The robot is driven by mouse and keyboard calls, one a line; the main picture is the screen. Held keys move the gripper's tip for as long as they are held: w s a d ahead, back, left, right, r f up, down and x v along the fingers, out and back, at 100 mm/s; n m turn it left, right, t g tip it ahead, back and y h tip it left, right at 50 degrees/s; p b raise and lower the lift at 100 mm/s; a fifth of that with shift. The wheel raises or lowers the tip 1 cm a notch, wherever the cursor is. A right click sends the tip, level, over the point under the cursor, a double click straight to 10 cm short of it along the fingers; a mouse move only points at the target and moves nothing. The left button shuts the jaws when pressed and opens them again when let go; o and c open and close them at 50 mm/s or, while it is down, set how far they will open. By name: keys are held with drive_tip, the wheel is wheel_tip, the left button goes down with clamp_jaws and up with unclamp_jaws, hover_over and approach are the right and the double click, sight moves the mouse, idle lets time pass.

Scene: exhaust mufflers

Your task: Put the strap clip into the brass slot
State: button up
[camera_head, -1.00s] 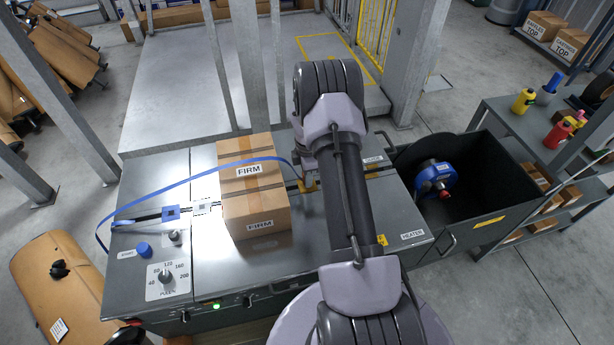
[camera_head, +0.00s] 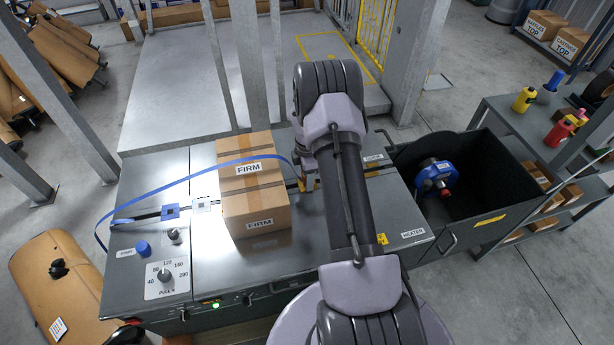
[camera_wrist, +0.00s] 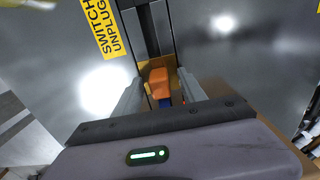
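The orange strap clip (camera_wrist: 160,84) sits between the two fingers of my gripper (camera_wrist: 160,72) in the wrist view, with a bit of blue strap below it. A strip of brass shows between the left finger and the clip, so a firm grip is not clear. The brass slot (camera_wrist: 146,72) is right at the clip; whether the clip is inside it is hidden. In the head view the blue strap (camera_head: 170,187) arcs from the bench's left end over the carton to my gripper (camera_head: 306,183), which my arm partly hides.
A carton marked FIRM (camera_head: 255,200) stands on the grey bench (camera_head: 150,220), just left of my gripper. A yellow label (camera_wrist: 100,28) lies beside the slot's groove. A black bin (camera_head: 490,190) with a blue reel (camera_head: 434,178) adjoins the bench's right end.

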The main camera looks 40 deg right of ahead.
wheel_tip(320, 180, up, 17)
drive_tip(key=p, duration=0.6)
drive_tip(key=shift+r, duration=0.2)
